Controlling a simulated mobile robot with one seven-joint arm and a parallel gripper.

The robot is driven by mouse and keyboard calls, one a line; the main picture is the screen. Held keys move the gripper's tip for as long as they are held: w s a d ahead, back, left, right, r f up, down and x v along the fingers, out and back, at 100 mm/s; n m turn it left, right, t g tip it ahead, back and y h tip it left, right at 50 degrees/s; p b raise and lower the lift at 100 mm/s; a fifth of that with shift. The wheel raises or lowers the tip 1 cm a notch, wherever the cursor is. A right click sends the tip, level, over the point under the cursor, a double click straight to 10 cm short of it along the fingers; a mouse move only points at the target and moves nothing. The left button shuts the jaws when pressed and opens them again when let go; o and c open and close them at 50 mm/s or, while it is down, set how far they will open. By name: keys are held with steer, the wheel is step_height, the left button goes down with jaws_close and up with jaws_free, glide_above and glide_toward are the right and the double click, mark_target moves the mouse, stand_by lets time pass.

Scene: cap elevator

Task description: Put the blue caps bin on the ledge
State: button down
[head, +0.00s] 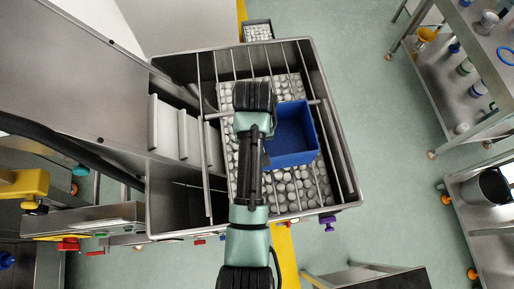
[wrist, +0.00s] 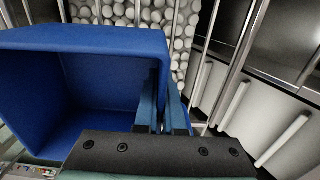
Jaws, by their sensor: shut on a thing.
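The blue caps bin (head: 292,132) hangs over the right part of a steel hopper, its opening facing the head camera. It looks empty, and it fills the left of the wrist view (wrist: 110,85). My gripper (wrist: 165,112) is shut on one wall of the bin, a finger on each side of that wall. In the head view my wrist and arm hide the fingers and the bin's left edge. I cannot tell the gap between the bin and the bars below. I cannot tell which surface is the ledge.
The hopper (head: 336,150) has thin bars across it, with many white caps (head: 290,185) beneath. White slats (head: 165,128) line its left side. A small container of caps (head: 258,32) stands behind. Steel shelves (head: 460,90) are at the right, with clear green floor (head: 375,125) between.

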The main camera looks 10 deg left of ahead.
steer(key=shift+w+f+p, duration=0.15)
steer(key=shift+f+p, duration=0.25)
steer(key=shift+f, duration=1.9)
steer(key=shift+f, duration=0.2)
steer(key=c, duration=1)
jaws_free()
step_height(320, 180, up, 12)
steer(key=shift+r, duration=0.25)
